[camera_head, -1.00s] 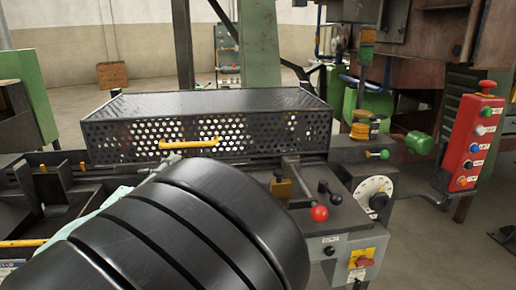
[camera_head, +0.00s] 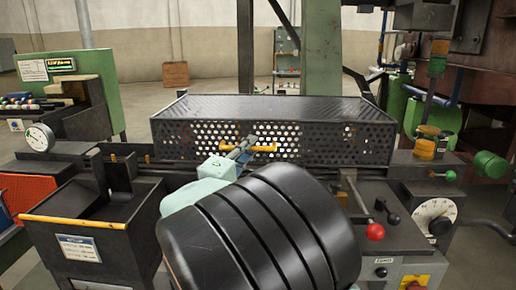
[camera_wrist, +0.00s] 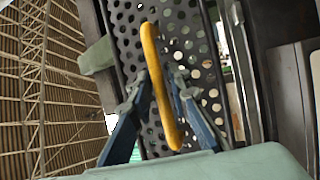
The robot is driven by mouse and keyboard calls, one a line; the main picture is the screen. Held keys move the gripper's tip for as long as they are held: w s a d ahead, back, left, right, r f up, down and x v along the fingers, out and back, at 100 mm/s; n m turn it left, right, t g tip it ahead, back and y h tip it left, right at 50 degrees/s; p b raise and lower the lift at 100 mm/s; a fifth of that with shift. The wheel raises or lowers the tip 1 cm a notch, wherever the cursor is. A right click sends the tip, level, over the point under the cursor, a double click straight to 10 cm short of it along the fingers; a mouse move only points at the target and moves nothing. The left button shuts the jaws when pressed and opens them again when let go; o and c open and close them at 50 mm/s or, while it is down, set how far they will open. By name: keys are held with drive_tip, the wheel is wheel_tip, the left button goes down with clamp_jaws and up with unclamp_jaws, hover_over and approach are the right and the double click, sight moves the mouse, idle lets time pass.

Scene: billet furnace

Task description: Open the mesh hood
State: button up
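Contact cannot be made out.
A lever with a red knob (camera_head: 375,232) and a dial (camera_head: 437,217) are right of my arm. A box with a yellow edge (camera_head: 72,221) and a gauge (camera_head: 38,137) are at left. A green post (camera_head: 321,50) stands behind the hood.

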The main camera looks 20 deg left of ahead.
drive_tip(key=shift+c, duration=0.5)
clamp_jaws()
drive_tip(key=shift+r, duration=0.1)
